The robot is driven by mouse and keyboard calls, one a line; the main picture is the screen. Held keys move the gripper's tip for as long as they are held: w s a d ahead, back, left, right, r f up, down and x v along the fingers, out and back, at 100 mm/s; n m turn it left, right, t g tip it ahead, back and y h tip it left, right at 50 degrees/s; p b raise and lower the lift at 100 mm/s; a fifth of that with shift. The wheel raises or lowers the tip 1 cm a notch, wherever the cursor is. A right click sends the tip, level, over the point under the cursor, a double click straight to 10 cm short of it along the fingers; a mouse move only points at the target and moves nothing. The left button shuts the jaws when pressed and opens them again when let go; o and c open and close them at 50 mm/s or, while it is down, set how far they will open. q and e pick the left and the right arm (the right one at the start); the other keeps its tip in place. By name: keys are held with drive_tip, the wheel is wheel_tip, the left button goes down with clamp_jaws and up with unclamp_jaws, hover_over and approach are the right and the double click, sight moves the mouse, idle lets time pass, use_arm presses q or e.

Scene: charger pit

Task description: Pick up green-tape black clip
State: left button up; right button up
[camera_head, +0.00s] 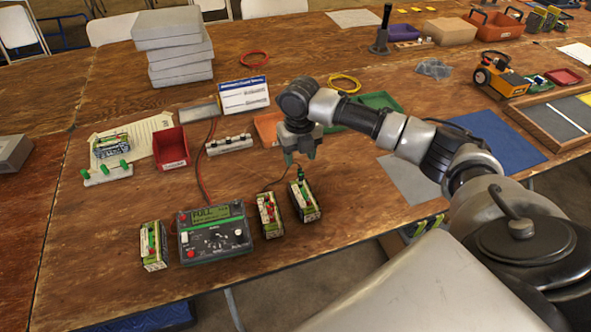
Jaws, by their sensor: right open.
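My right gripper (301,157) reaches in from the right and points down, open, above a battery (306,205) on the wooden table. A dark clip with green on it (300,176) stands on the top of that battery, just below the fingertips. A thin dark lead runs from near the clip to the left. I cannot tell whether the fingers touch the clip. My left gripper is not in view.
A charger (213,232) with a lit display stands left of the batteries, between a second battery (269,214) and a third (153,246). A red bin (171,148), a clip rack (229,144) and a sign (244,95) stand behind. Bare table lies in front.

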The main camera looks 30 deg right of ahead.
sight(301, 172)
drive_tip(key=f, duration=0.1)
drive_tip(key=s+f, duration=0.1)
drive_tip(key=shift+s+f, duration=0.15)
drive_tip(key=shift+f, duration=0.55)
wheel_tip(301, 172, down, 4)
drive_tip(key=shift+r+p, duration=0.15)
drive_tip(key=shift+p, duration=0.3)
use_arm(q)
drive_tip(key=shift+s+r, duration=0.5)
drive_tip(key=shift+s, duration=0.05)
use_arm(e)
drive_tip(key=shift+f, duration=0.55)
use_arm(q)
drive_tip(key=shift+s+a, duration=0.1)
use_arm(e)
drive_tip(key=c, duration=0.8)
